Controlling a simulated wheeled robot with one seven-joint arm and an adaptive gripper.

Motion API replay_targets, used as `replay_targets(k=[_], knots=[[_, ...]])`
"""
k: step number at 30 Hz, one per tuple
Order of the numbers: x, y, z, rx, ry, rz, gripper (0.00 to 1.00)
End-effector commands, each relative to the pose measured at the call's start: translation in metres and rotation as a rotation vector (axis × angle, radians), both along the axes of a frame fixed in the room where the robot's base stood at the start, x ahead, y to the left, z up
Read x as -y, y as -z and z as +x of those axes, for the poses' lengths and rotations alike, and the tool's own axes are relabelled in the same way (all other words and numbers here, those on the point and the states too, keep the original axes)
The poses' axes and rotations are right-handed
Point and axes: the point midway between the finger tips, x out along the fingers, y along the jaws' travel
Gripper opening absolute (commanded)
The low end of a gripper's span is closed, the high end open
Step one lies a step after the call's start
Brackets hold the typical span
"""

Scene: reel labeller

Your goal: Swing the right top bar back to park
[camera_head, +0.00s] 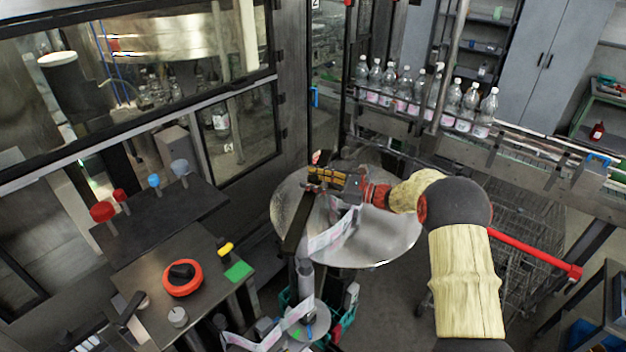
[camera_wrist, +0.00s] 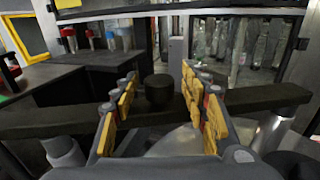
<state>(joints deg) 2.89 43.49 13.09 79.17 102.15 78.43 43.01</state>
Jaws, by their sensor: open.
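A long dark bar (camera_head: 297,222) lies across the top of the round metal reel plate (camera_head: 388,232). In the wrist view the bar (camera_wrist: 258,98) runs crosswise in front of my gripper, with a dark round knob (camera_wrist: 158,87) near its middle. My gripper (camera_head: 316,178) is over the plate beside the bar's far part. In the wrist view its two yellow-padded fingers (camera_wrist: 158,80) are spread, with the knob showing between them and nothing held. I cannot tell whether the fingers touch the bar. I cannot tell which end is the right top bar.
Label web (camera_head: 333,232) hangs by the plate. Bottles (camera_head: 470,103) stand on the conveyor behind. A red bar (camera_head: 530,254) sticks out right of my arm. A control table (camera_head: 175,255) with a red ring knob is at left. A glazed guard (camera_head: 242,128) stands behind left.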

Motion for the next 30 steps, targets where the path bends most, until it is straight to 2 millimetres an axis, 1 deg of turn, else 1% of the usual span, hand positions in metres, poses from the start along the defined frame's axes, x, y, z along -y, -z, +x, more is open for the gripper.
replay_targets(k=[2, 24, 30], knots=[[0.0002, 0.0, -0.0001, 0.0, 0.0, 0.0, 0.43], [0.0005, -0.0002, 0.0, 0.0, 0.0, 0.0, 0.01], [0.0005, -0.0003, 0.0, 0.0, 0.001, 0.0, 0.0]])
